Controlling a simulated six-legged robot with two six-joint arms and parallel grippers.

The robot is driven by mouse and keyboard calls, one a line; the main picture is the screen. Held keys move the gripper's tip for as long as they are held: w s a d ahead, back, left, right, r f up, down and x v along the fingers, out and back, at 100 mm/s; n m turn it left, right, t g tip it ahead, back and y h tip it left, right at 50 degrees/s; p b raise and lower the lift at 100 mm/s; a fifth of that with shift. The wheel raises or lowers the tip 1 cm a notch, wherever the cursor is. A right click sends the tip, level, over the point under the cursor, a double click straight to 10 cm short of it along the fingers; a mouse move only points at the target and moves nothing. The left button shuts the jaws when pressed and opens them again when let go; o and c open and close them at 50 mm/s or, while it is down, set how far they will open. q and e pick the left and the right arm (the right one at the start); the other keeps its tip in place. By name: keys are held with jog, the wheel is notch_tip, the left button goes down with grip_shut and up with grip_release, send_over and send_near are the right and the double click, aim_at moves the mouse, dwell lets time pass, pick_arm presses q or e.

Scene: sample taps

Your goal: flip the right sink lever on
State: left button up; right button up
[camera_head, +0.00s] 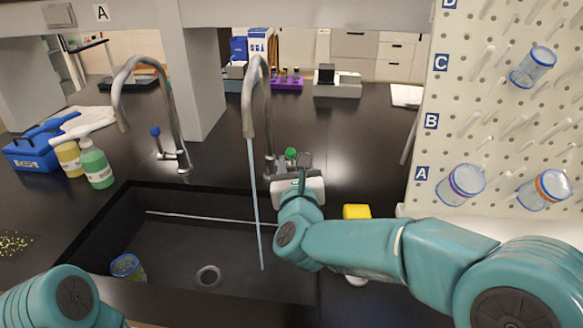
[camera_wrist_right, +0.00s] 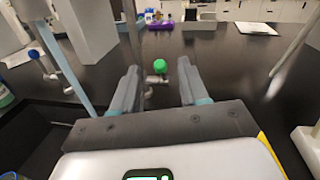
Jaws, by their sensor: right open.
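The right sink tap (camera_head: 256,95) is a grey gooseneck at the back of the dark sink (camera_head: 180,245). A thin pale-blue stream (camera_head: 254,195) runs from its spout into the basin. Its lever has a green knob (camera_head: 291,153), which also shows in the right wrist view (camera_wrist_right: 184,64). My right gripper (camera_wrist_right: 157,82) is open, with the lever and knob ahead of and between its fingers in that view. I cannot tell whether they touch. In the head view my wrist partly hides the lever base. My left gripper is out of view; only my left arm shows.
The left tap (camera_head: 152,85) has a blue-knobbed lever (camera_head: 155,132). A cup (camera_head: 128,267) lies in the sink. Bottles (camera_head: 97,165) and a blue caddy (camera_head: 35,148) stand at left. A pegboard (camera_head: 480,110) with cups rises at right, near a yellow object (camera_head: 356,211).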

pick_arm(q)
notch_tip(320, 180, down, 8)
jog(key=b, duration=0.6)
pick_arm(e)
send_near(292, 159)
jog(key=s, duration=0.4)
pick_arm(q)
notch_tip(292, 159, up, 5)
jog(key=p, duration=0.5)
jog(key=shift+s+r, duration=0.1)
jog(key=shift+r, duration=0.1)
pick_arm(e)
jog(key=w, duration=1.6)
jog(key=shift+w+d, duration=0.15)
jog(key=shift+w, duration=0.15)
jog(key=shift+r, duration=0.1)
grip_shut()
